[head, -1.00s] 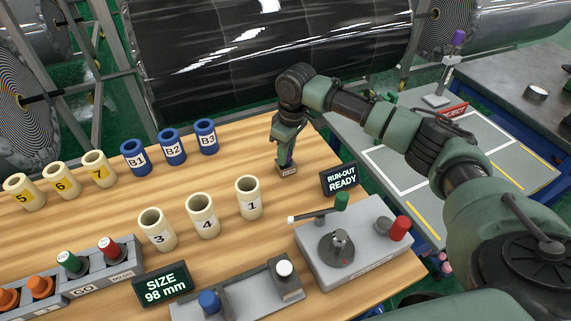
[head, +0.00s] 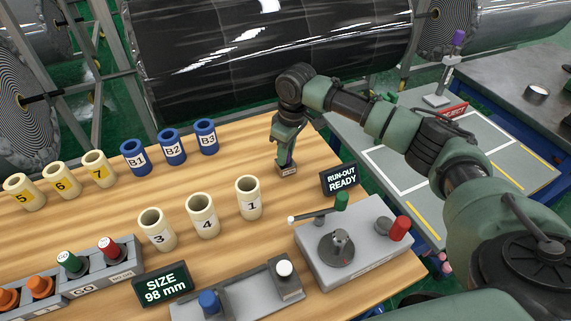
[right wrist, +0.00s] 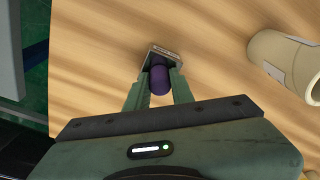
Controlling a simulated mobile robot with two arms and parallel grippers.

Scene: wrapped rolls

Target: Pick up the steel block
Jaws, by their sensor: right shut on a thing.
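The steel block (head: 288,171) is a small grey block with a label on its front, at the far right part of the wooden table. In the right wrist view, the steel block (right wrist: 164,54) shows beyond my fingertips, with a purple knob (right wrist: 160,79) between the fingers. My right gripper (head: 285,160) points down over the block and is shut on it by the knob. The block is at or very near the table top; I cannot tell whether it touches. My left gripper is not in view.
Cream sleeves 3, 4 and 1 (head: 249,198) stand left of the block, with blue sleeves (head: 206,137) behind. A "RUN-OUT READY" sign (head: 341,179) and a grey lever fixture (head: 358,245) are in front right. A grey marked table (head: 440,165) lies to the right.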

